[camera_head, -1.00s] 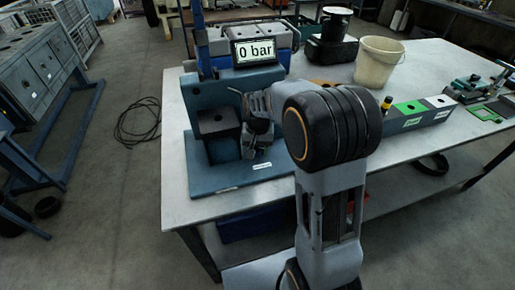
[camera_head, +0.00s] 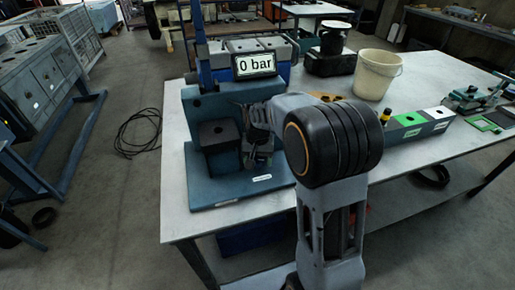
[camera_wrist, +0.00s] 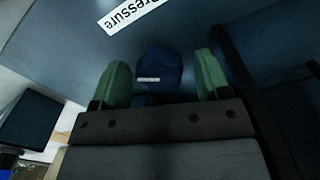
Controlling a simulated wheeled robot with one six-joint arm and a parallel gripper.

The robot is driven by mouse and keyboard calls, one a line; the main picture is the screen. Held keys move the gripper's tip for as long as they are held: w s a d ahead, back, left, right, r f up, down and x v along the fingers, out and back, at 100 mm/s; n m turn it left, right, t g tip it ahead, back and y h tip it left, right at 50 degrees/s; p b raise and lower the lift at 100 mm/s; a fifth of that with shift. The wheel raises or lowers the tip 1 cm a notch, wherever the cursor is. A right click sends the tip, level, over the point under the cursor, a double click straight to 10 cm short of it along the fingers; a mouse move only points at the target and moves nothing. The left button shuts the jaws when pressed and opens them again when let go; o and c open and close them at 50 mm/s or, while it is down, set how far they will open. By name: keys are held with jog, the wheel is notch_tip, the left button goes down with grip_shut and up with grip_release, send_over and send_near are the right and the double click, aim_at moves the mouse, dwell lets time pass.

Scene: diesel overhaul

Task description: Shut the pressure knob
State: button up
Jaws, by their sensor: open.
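The pressure knob (camera_wrist: 158,68) is a dark blue round knob with a small white mark, below a white label reading "Pressure" (camera_wrist: 138,10) in the wrist view. My gripper (camera_wrist: 162,78) has its two green fingers apart, one on each side of the knob, with visible gaps. I cannot tell whether the fingertips reach its depth. In the head view my gripper (camera_head: 257,160) is low in front of the blue test rig (camera_head: 205,103), and the knob is hidden there. The rig's display (camera_head: 255,64) reads "0 bar".
The rig's base plate (camera_head: 215,200) sits at the left end of the grey table (camera_head: 425,105). A dark block (camera_head: 219,150) stands left of my gripper. A beige bucket (camera_head: 377,75) and a bin with green and white tops (camera_head: 420,124) stand to the right.

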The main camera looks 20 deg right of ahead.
aim_at(258, 160)
notch_tip(258, 160, up, 13)
jog(key=shift+r, duration=0.15)
dwell(0.5)
